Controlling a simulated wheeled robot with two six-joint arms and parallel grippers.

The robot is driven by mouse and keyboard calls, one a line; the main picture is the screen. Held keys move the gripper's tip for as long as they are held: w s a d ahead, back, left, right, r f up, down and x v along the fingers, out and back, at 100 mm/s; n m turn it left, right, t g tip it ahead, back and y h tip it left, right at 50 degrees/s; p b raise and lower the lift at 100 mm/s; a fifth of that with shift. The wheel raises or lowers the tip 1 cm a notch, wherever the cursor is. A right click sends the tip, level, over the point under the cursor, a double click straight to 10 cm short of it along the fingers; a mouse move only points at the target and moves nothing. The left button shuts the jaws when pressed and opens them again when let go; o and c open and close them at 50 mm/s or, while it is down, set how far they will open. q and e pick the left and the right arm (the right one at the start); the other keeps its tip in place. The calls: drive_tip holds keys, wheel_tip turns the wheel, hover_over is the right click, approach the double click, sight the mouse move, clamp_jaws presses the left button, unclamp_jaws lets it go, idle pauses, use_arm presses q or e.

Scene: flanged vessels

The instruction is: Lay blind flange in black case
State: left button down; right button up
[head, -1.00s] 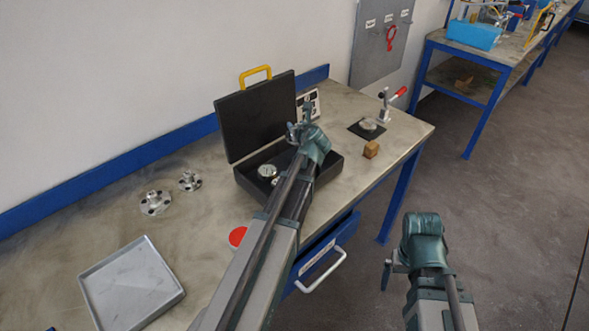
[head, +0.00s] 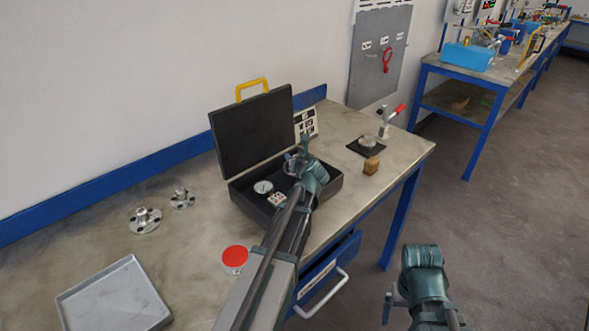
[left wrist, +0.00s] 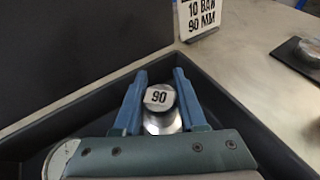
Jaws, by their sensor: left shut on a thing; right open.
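The black case (head: 237,193) stands open on the bench, its lid (head: 252,130) raised at the back. My left gripper (head: 298,158) is over the right part of the case. In the left wrist view my left gripper (left wrist: 160,80) is shut on the blind flange (left wrist: 162,122), a shiny metal piece with a knob marked "90" between the fingers. The case wall (left wrist: 245,110) surrounds it; I cannot tell whether the flange touches the case floor. In the head view my arm hides the flange. My right gripper (head: 390,306) is open and empty, off the bench's front edge.
A gauge (head: 263,187) and a small labelled block (head: 277,199) lie in the case's left part. A sign (head: 306,122) reads "10 BAR 90 MM". Flanged parts (head: 145,219), a grey tray (head: 115,300), a red-topped tub (head: 235,257), a wooden block (head: 371,165) and a clamp (head: 386,124) stand around.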

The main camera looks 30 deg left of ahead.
use_arm(q)
drive_tip(key=shift+f+b, duration=1.7)
drive_tip(key=shift+f, duration=0.1)
drive_tip(key=shift+f, duration=0.1)
drive_tip(key=shift+c, duration=2.3)
unclamp_jaws()
drive_tip(key=shift+r, duration=0.25)
drive_tip(key=p+v, duration=0.4)
drive_tip(key=v, duration=0.8)
drive_tip(key=shift+f+p, duration=0.1)
drive_tip(key=shift+p, duration=0.2)
